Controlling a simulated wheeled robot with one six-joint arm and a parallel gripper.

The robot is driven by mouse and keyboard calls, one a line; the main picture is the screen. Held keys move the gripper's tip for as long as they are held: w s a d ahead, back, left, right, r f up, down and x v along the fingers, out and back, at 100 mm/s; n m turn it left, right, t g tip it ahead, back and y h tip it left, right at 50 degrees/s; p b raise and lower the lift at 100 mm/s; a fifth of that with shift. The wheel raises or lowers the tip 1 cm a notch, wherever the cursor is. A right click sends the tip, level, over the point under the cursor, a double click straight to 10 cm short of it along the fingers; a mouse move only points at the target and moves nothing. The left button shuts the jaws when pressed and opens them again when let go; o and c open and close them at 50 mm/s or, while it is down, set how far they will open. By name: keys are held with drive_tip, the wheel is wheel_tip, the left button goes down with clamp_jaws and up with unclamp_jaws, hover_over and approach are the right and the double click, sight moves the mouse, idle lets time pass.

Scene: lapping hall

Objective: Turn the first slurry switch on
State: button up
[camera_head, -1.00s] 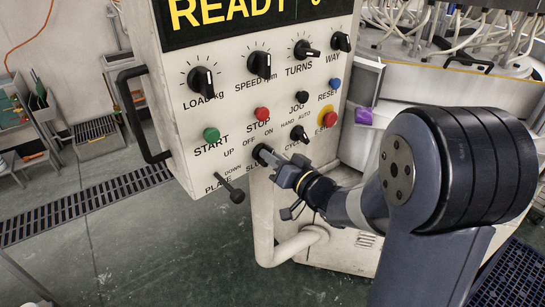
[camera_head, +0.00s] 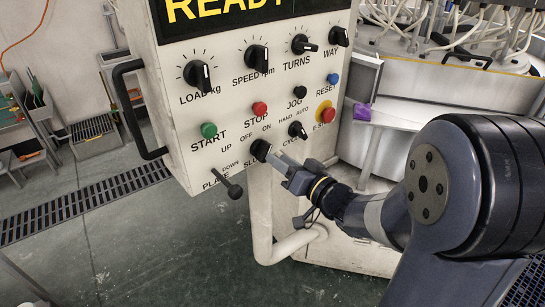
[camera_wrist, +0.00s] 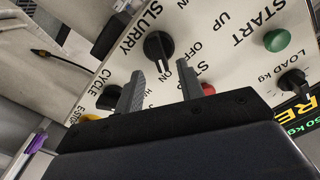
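The slurry switch (camera_head: 261,150) is a black rotary knob low on the pale control panel, with OFF and ON printed above it. In the wrist view the knob (camera_wrist: 158,46) stands just beyond my fingertips. A pale line on it seems to lean toward the ON side, but its exact setting is hard to tell. My gripper (camera_head: 279,161) is just to the lower right of the knob in the head view. In the wrist view my gripper (camera_wrist: 160,69) has its two fingers apart with nothing between them. Only one slurry switch shows.
Close by are the CYCLE knob (camera_head: 297,130), the PLATE lever (camera_head: 234,190), the green START button (camera_head: 209,130), the red STOP button (camera_head: 260,109) and the E-STOP (camera_head: 326,114). A black handle (camera_head: 135,110) juts from the panel's left. A pale pipe (camera_head: 262,215) runs below.

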sight(262, 150)
drive_tip(key=v, duration=0.6)
drive_tip(key=shift+s+b, duration=0.15)
drive_tip(key=shift+b, duration=0.15)
drive_tip(key=p+x, duration=0.2)
drive_tip(key=x, duration=0.8)
drive_tip(key=shift+w+a, duration=0.15)
drive_tip(key=shift+w, duration=0.2)
